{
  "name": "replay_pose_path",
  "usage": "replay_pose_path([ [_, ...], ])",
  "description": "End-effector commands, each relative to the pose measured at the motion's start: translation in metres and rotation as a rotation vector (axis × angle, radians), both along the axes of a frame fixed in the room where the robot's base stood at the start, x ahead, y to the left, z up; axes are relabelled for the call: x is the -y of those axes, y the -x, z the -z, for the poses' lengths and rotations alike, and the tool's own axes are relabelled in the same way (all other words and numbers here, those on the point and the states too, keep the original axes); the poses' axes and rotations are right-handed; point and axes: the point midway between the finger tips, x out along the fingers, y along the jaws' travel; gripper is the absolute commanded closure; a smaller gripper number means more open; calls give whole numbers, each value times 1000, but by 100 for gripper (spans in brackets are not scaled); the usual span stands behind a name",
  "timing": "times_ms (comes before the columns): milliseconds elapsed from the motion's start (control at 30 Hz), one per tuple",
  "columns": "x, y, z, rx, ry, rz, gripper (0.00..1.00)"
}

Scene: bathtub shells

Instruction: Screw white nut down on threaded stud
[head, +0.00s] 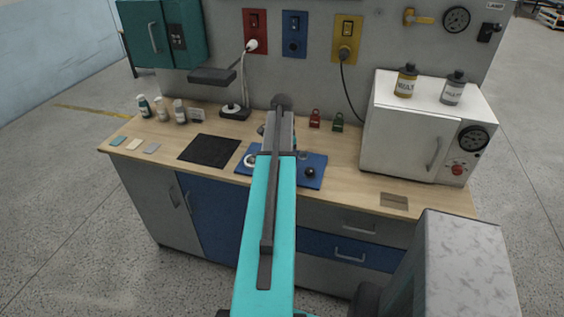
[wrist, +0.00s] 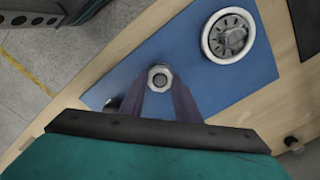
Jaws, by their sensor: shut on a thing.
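A white hex nut (wrist: 160,73) shows in the wrist view, with a round grey-dark centre that looks like the threaded stud's end (wrist: 160,79). My gripper (wrist: 161,90) is shut on the nut, one dark finger on each side of it. How far down the stud the nut sits cannot be told from above. Below is the blue mat (wrist: 195,65), which also shows in the head view (head: 316,161). In the head view my own arm hides the nut, the stud and the fingertips.
A white ring with a slotted metal centre (wrist: 228,36) lies on the mat, close to the nut. A black knob (head: 310,172) stands at the mat's right. A black pad (head: 209,148) lies left, and a white oven-like box (head: 400,130) stands right on the wooden worktop (head: 350,190).

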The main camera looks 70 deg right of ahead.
Motion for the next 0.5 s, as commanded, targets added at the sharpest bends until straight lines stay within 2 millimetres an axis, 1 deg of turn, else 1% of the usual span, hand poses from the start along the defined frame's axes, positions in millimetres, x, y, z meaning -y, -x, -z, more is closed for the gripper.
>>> replay_pose_path([
  [167, 0, 0, 0, 0, 0, 80, 97],
  [500, 0, 0, 0, -1, -1, 308, 97],
])
